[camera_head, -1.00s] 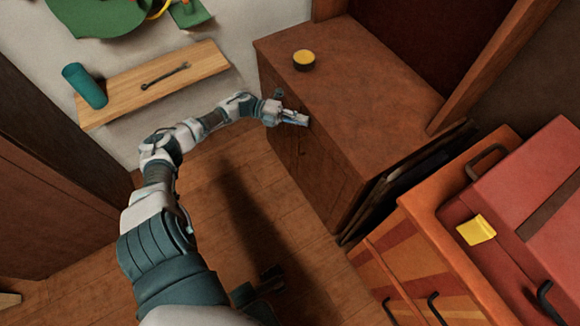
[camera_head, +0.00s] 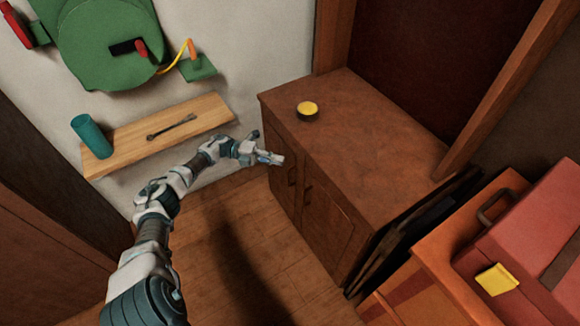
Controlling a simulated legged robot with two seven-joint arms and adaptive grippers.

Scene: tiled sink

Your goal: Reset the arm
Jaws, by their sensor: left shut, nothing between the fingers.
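My left arm comes in from the lower left and reaches toward the middle of the picture. My left gripper (camera_head: 272,158) is at its end, shut and empty. It shows in front of the left end of the brown wooden cabinet (camera_head: 375,150), near the upper part of its doors. I cannot tell whether it touches the cabinet. My right gripper is not in view.
A round yellow-topped tin (camera_head: 308,110) stands on the cabinet. A wooden wall shelf (camera_head: 215,112) holds a teal cylinder (camera_head: 92,136) and a wrench (camera_head: 170,127). A red toolbox (camera_head: 530,235) with a yellow tag (camera_head: 497,280) is at the right. Floor (camera_head: 235,245) below the arm is clear.

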